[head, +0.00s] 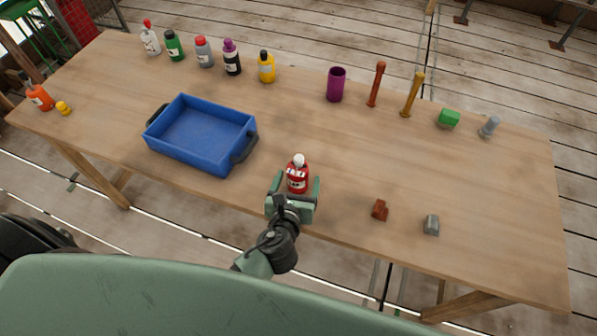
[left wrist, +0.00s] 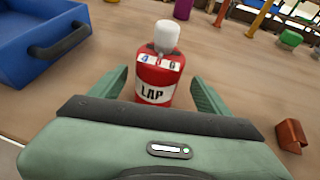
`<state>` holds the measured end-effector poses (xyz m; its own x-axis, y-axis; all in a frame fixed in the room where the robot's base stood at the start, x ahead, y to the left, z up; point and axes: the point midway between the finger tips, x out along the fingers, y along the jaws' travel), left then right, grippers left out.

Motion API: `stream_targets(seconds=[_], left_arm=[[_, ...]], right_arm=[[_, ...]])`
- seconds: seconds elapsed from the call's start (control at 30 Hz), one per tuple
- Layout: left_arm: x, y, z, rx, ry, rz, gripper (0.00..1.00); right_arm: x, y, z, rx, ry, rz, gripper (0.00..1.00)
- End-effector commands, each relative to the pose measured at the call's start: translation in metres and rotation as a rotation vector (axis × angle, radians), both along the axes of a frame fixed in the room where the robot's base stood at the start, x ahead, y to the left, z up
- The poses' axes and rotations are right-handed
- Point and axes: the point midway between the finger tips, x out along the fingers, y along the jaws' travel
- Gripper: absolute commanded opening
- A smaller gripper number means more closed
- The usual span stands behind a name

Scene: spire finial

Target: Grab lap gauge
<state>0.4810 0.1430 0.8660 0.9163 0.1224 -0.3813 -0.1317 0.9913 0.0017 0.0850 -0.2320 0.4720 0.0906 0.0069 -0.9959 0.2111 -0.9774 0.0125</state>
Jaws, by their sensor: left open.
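The lap gauge is a red bottle (head: 298,178) with a white cap, standing upright near the front edge of the table. In the left wrist view the red bottle (left wrist: 160,78) shows a white label reading "LAP" and a strip of digits above it. My left gripper (head: 296,192) is open, with one green finger on each side of the bottle. The left wrist view shows the fingers (left wrist: 163,90) with a gap to the bottle on both sides. The bottle's lower part is hidden behind the gripper body. My right gripper is not in view.
A blue tray (head: 178,153) with dark handles stands left of the bottle on the wooden table (head: 450,180). A brown block (head: 380,210) and a grey block (head: 431,225) lie to the right. Several bottles, a purple cup (head: 336,85) and a green block (head: 449,118) line the back.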

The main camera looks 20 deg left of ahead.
Motion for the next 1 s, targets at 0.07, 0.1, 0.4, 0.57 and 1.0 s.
stream_targets(seconds=[0.07, 0.1, 0.4, 0.57, 1.0], left_arm=[[0.009, 0.001, -0.003, -0.001, 0.0, 0.001, 0.77], [0.013, 0.002, -0.005, 0.0, 0.0, 0.0, 0.77], [0.048, 0.01, -0.023, -0.001, 0.0, 0.002, 0.77], [0.051, 0.011, -0.025, -0.003, 0.001, 0.001, 0.77], [0.051, 0.011, -0.024, -0.002, 0.0, 0.001, 0.05]], right_arm=[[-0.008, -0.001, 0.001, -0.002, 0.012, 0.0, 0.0], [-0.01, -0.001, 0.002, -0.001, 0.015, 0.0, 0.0], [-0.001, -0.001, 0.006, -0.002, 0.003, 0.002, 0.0], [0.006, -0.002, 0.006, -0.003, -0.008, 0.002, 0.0], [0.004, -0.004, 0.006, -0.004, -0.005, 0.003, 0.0]])
